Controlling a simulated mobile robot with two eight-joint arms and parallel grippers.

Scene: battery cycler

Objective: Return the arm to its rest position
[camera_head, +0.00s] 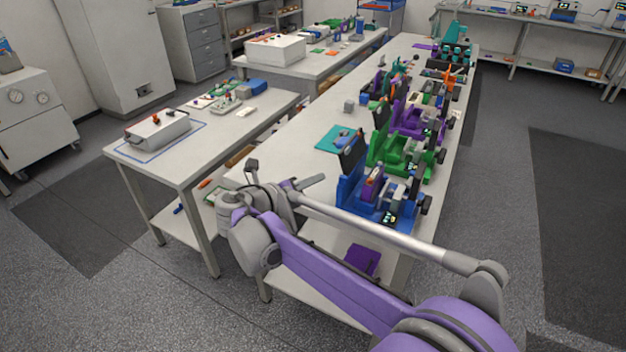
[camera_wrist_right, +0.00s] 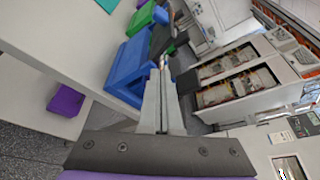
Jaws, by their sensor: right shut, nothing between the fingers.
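My right arm, purple and grey, reaches in from the lower right of the head view. Its gripper (camera_head: 312,181) is by the near end of the long white table, to the left of the blue cycler (camera_head: 352,193). In the right wrist view the two fingers of my right gripper (camera_wrist_right: 162,78) are together with nothing between them. The blue cycler (camera_wrist_right: 131,65) shows just left of the fingertips there. I cannot tell the exact gap between them. My left gripper is in neither view.
A row of cyclers, including a green one (camera_head: 400,158) and a purple one (camera_head: 418,122), lines the long table. A side table (camera_head: 190,165) at the left bears a grey box (camera_head: 158,130). A purple bin (camera_head: 362,260) is below the long table. The floor at the right is open.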

